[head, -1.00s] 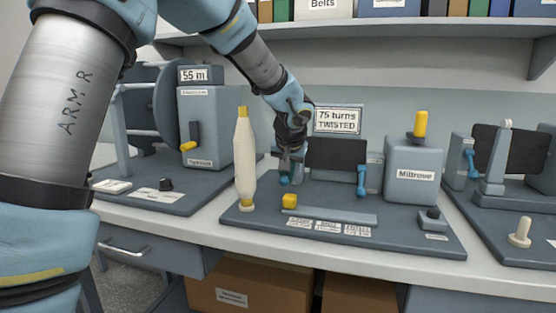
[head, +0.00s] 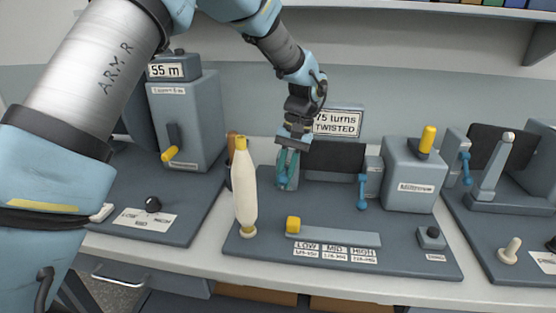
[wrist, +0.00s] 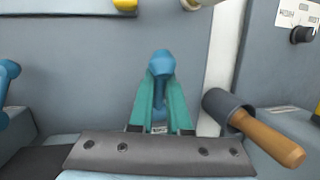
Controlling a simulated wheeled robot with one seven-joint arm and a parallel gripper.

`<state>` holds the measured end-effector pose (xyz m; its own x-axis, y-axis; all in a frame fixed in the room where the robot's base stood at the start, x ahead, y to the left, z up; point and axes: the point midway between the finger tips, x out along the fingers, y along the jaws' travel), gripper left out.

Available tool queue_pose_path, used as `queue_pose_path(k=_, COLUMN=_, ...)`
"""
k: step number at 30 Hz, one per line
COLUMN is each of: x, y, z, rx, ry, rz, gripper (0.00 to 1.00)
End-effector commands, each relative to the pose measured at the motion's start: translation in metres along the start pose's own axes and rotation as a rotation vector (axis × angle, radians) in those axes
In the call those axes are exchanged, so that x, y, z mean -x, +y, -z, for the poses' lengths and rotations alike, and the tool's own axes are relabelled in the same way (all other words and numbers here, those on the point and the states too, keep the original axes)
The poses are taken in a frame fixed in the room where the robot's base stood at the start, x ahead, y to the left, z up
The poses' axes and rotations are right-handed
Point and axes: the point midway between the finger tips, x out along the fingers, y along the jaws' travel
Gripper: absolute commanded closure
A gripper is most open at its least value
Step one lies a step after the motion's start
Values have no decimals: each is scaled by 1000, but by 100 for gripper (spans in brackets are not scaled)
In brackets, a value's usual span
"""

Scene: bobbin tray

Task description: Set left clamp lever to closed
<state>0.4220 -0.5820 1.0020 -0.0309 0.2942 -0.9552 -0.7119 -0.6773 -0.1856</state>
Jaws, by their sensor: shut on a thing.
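My gripper (head: 287,178) is at the left clamp of the twist tester, beside its dark panel. In the wrist view, its teal fingers (wrist: 158,100) are shut on the left clamp lever (wrist: 161,64); the blue knob sticks out past the fingertips. In the head view the fingers and gripper cover most of this lever and clamp, so its exact angle is hard to tell. The right clamp lever (head: 362,192), also blue, hangs down on the panel's other side. The display (head: 337,123) reads "75 turns TWISTED".
A white bobbin (head: 244,190) stands upright just left of the gripper. A wooden-handled tool (wrist: 265,138) sits in a grey holder close to the gripper. A yellow slider knob (head: 293,225) is in front. A grey box with a yellow lever (head: 427,139) stands right.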

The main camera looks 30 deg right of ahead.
Motion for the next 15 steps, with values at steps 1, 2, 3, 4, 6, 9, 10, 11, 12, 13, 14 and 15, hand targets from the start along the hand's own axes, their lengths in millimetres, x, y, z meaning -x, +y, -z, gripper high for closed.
queue_pose_path(k=1, x=6, y=0, z=-1, rx=-6, ry=-25, rz=-2, gripper=100)
queue_pose_path(k=2, x=6, y=0, z=-1, rx=-8, ry=-41, rz=-1, gripper=100)
queue_pose_path(k=3, x=6, y=0, z=-2, rx=-12, ry=-59, rz=-2, gripper=100)
queue_pose_path(k=4, x=7, y=0, z=-2, rx=-14, ry=-71, rz=-2, gripper=100)
queue_pose_path(k=6, x=6, y=0, z=-2, rx=-19, ry=-96, rz=-2, gripper=100)
queue_pose_path(k=9, x=6, y=0, z=-2, rx=-24, ry=-120, rz=-2, gripper=100)
queue_pose_path(k=10, x=6, y=0, z=-2, rx=-25, ry=-126, rz=-2, gripper=100)
queue_pose_path(k=11, x=6, y=0, z=-2, rx=-26, ry=-131, rz=-2, gripper=100)
queue_pose_path(k=12, x=6, y=0, z=-2, rx=-27, ry=-136, rz=-3, gripper=100)
queue_pose_path(k=13, x=6, y=0, z=-2, rx=-28, ry=-139, rz=-3, gripper=100)
queue_pose_path(k=14, x=6, y=0, z=-2, rx=-28, ry=-141, rz=-3, gripper=100)
queue_pose_path(k=15, x=6, y=0, z=-2, rx=-29, ry=-142, rz=-3, gripper=100)
